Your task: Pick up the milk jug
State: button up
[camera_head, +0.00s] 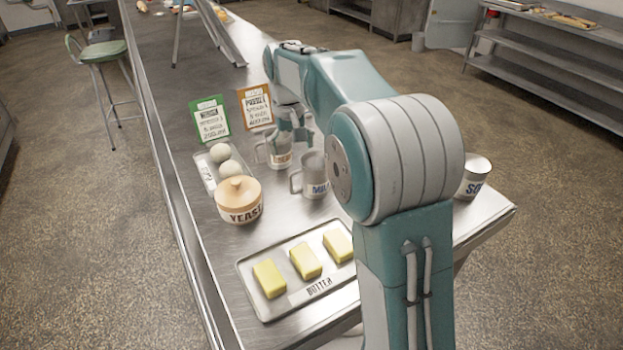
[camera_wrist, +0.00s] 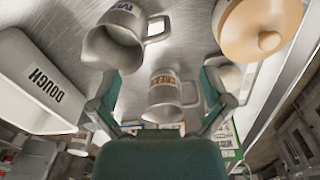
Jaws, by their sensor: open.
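The milk jug (camera_head: 315,178) is a grey metal jug with a blue label, upright on the steel counter, its handle to the left. In the wrist view the milk jug (camera_wrist: 112,45) is at the top, beyond my left-hand finger. A similar cream jug (camera_head: 268,155) stands behind it. My gripper (camera_head: 290,128) is open by the cream jug, apart from the milk jug. In the wrist view the cream jug (camera_wrist: 165,90) appears between the spread fingers of my gripper (camera_wrist: 160,78); contact cannot be told. My arm hides part of the counter to the right.
A lidded yeast jar (camera_head: 238,203) stands left of the milk jug, with a butter tray (camera_head: 262,309) in front. Two round balls (camera_head: 225,160) lie on a tray behind the jar. Green (camera_head: 209,119) and orange (camera_head: 256,107) cards stand behind.

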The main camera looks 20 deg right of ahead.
aim_at(296, 172)
jog(key=f, duration=0.8)
jog(key=shift+d, duration=0.35)
grip_shut()
